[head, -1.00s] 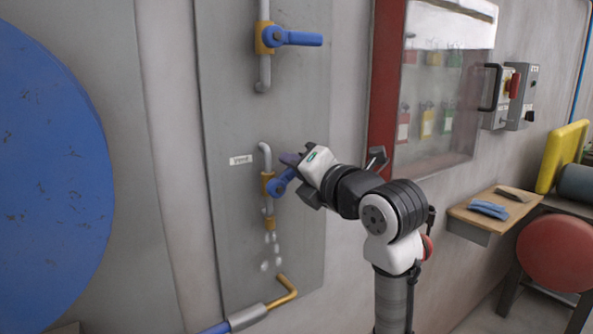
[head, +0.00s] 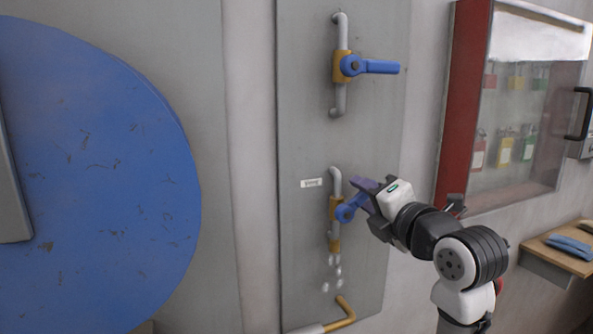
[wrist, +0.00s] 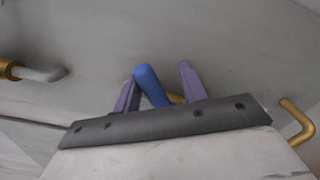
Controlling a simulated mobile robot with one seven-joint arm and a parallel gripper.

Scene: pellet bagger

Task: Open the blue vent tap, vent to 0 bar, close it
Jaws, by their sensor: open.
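The blue vent tap (head: 346,211) is the lower of two blue-handled taps on the grey wall panel, beside a small white label. Its lever slants up to the right from the brass body. White puffs (head: 332,274) show below its outlet. My gripper (head: 366,192) is at the lever's end, with purple fingers covering part of it. In the wrist view the blue lever (wrist: 150,84) lies between the two open fingers, close to the left one and with a gap to the right one. I cannot tell whether the left finger touches it. No pressure gauge is readable.
The upper tap (head: 378,67) has its blue lever level, pointing right. A brass elbow pipe (head: 343,311) sits below the puffs. A big blue disc (head: 90,190) fills the left. A red-sided glass cabinet (head: 462,110) and a wooden shelf (head: 540,252) stand right.

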